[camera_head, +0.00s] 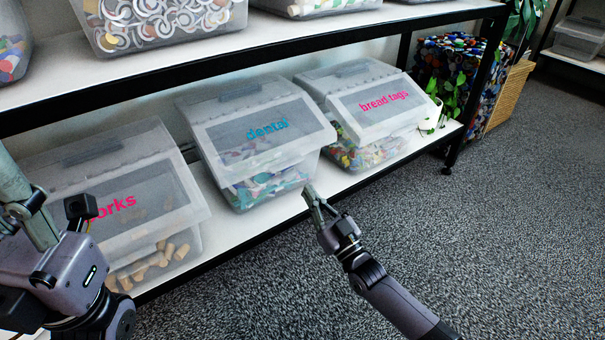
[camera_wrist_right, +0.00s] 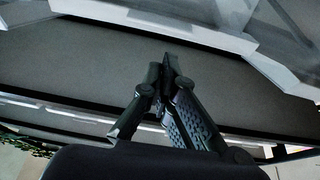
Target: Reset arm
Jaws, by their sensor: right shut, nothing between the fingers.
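My right gripper (camera_head: 309,190) is shut and empty. Its fingertips are in front of the lower shelf's edge, close to the lower right corner of the bin marked "dental" (camera_head: 206,143); I cannot tell if they touch anything. In the right wrist view its fingers (camera_wrist_right: 168,68) come together over a dark surface. My left gripper (camera_head: 22,200) is partly in view at the left edge, in front of the bin marked "corks" (camera_head: 75,160). Its fingertips are not clear, so its opening cannot be told.
The bin marked "bread tags" (camera_head: 345,105) stands right of the dental bin on the white lower shelf (camera_head: 218,222). More bins stand on the upper shelf (camera_head: 270,38). A black shelf post (camera_head: 474,95) and a plant (camera_head: 447,95) are at the right. Grey carpet (camera_head: 510,240) is clear at the right.

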